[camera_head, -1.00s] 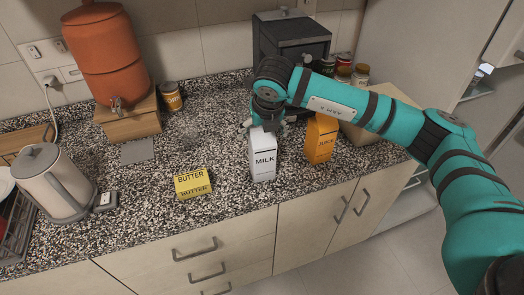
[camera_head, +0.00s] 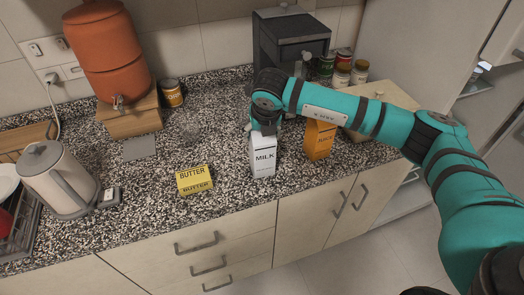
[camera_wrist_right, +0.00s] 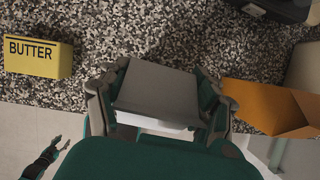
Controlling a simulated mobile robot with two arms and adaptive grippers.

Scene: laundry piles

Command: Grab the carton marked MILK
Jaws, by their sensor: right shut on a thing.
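The white MILK carton (camera_head: 263,158) stands upright near the counter's front edge, with its grey top (camera_wrist_right: 158,90) showing between my fingers in the right wrist view. My right gripper (camera_head: 264,130) is above it, with its fingers on both sides of the carton top, shut on it. In the right wrist view the right gripper (camera_wrist_right: 160,78) hides the carton's lower part. A small dark gripper shape at lower left there looks like my left gripper (camera_wrist_right: 55,150), too small to judge; the head view does not show it.
An orange JUICE carton (camera_head: 319,139) stands close to the right of the milk. A yellow BUTTER box (camera_head: 194,180) lies to the left, with bare counter between.

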